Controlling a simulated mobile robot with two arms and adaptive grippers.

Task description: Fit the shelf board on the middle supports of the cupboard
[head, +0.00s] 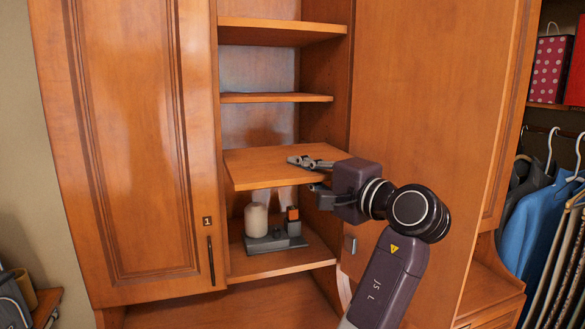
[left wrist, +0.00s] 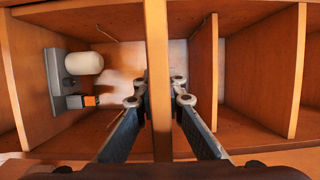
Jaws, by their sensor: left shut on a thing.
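The shelf board (head: 265,166) is a flat orange-brown wooden board, roughly level inside the open bay of the cupboard (head: 430,120). Its front part juts out past the shelves above. My left gripper (head: 306,174) is shut on the board near its right front, one finger above and one below. In the left wrist view the board (left wrist: 158,60) shows edge-on between the two fingers (left wrist: 158,92). The board's back part and its contact with the middle supports are hidden in the head view. My right gripper is not in view.
Fixed shelves (head: 275,98) sit above the board. Below it, a cream cylinder (head: 256,219) and a small orange-topped block (head: 293,214) stand on a grey base (head: 275,241) on the lower shelf. A closed door (head: 140,140) is at left; hanging clothes (head: 535,215) are at right.

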